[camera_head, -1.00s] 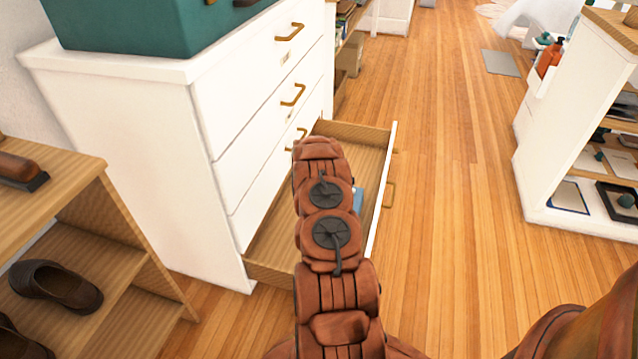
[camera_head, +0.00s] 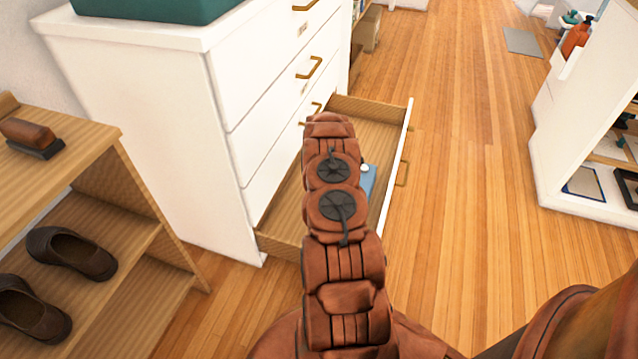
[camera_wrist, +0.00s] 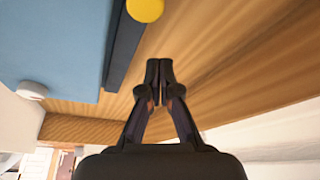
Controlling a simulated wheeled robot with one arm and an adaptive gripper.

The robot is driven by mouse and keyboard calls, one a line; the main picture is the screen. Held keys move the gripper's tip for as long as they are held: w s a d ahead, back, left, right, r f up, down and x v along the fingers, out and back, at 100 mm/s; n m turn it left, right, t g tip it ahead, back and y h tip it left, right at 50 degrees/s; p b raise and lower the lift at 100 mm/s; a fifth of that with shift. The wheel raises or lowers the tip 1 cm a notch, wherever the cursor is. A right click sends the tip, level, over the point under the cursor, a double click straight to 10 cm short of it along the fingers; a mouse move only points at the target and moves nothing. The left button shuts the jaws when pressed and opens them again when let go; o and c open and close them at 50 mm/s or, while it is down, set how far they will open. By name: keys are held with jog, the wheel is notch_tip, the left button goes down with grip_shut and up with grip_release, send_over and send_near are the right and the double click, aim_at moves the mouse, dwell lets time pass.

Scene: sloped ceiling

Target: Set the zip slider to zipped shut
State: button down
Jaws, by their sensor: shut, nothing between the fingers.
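A flat blue case (camera_wrist: 60,45) lies in the open drawer (camera_wrist: 245,75); its blue surface also shows in the head view (camera_head: 369,181), partly behind my arm. In the wrist view a dark strip (camera_wrist: 124,45) runs along its side, with a round yellow knob (camera_wrist: 145,9) at the top edge of the picture. This knob looks like the zip slider, but I cannot tell for sure. A white knob (camera_wrist: 32,90) sits at the case's lower left corner. My gripper (camera_wrist: 160,66) is shut and empty, below and slightly right of the yellow knob in the picture, apart from it.
The open drawer (camera_head: 405,150) projects from a white chest (camera_head: 150,110). A wooden shoe rack (camera_head: 150,195) with dark shoes and a brush stands at left. A white shelf unit (camera_head: 560,130) stands at right. Wood floor (camera_head: 470,200) between is clear.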

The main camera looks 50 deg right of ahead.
jog(key=p+v, duration=0.2)
jog(key=v, duration=0.8)
